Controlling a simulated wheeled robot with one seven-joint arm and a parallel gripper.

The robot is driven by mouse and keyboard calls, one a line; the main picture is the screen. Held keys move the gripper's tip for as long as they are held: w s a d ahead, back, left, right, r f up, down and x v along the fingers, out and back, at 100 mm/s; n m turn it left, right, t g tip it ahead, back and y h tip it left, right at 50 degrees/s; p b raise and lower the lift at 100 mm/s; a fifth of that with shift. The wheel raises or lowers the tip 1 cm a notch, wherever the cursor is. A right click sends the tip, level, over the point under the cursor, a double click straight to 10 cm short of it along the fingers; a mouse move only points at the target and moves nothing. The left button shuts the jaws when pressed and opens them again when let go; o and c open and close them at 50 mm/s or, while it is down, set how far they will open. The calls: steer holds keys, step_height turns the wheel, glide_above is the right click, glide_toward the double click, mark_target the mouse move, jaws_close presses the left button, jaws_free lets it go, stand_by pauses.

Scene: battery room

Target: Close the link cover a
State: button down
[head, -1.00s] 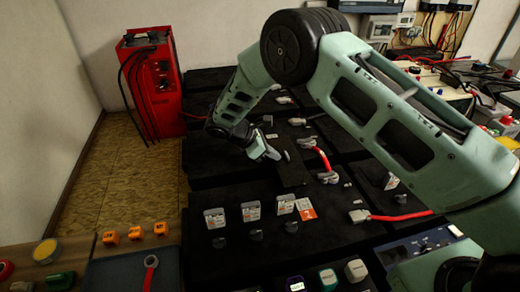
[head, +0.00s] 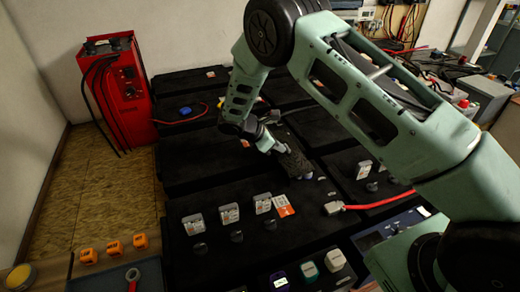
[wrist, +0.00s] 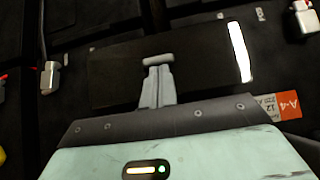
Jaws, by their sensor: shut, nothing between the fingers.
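Link cover a, as I take it, is the dark flat panel (head: 294,158) in the middle of the black battery blocks in the head view. It looks raised at a tilt. It fills the upper middle of the wrist view as a dark plate (wrist: 205,75) with a bright strip at its right end. My gripper (head: 278,149) is at the panel's left side in the head view. In the wrist view my shut, empty fingers (wrist: 158,65) lie against or just over the panel's face; exact contact cannot be told. The panel and my arm hide what lies behind them.
An orange A-4 tag (head: 283,205) stands near the panel, beside several small white labelled parts. A red cable (head: 375,204) with a grey end runs to the right. A red charger (head: 117,90) stands at the left.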

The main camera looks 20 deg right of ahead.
steer(key=shift+d, duration=1.05)
steer(key=shift+r, duration=0.1)
steer(key=b+v, duration=0.2)
steer(key=v, duration=1.5)
steer(key=s+a+r+m+y+p, duration=0.1)
steer(key=s+a+r+m+y, duration=0.25)
steer(key=s, duration=0.65)
steer(key=s+a+r+m+y, duration=0.2)
steer(key=s+a+r+y, duration=0.15)
steer(key=s, duration=0.55)
steer(key=s+r+m+y, duration=0.1)
steer(key=s+m, duration=0.1)
steer(key=s, duration=0.6)
steer(key=s+d+r+m+y+p, duration=0.1)
steer(key=s+m, duration=0.2)
steer(key=s, duration=0.6)
steer(key=shift+r+y, duration=0.3)
steer(key=shift+r, duration=0.05)
